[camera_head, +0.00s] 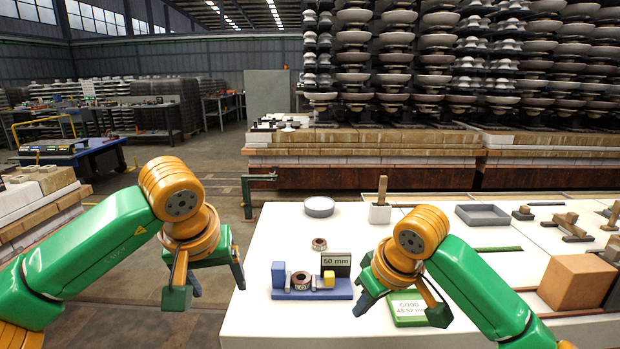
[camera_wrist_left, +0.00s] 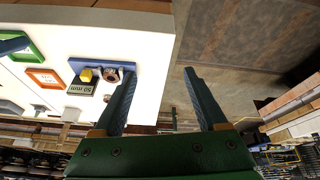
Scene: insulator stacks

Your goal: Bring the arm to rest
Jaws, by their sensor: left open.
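My left gripper (camera_head: 216,282) hangs in the air beside the left edge of the white table, over the floor. Its two fingers are apart with nothing between them, as the left wrist view (camera_wrist_left: 163,75) also shows. My right gripper (camera_head: 400,305) hangs over the table's front part, near the green-framed GOOD sign (camera_head: 409,308). Its fingers look spread and I see nothing held, though one is partly hidden. Between the grippers stands a blue gauge base (camera_head: 340,294) with a brown ring (camera_head: 301,281), a yellow block (camera_head: 329,279) and a 50 mm sign (camera_head: 336,262).
On the white table (camera_head: 262,240) lie a loose brown ring (camera_head: 319,244), a round grey dish (camera_head: 319,206), a grey tray (camera_head: 482,214) and a brown box (camera_head: 577,282). Insulator stacks (camera_head: 396,60) stand behind. The floor left of the table is open below my left gripper.

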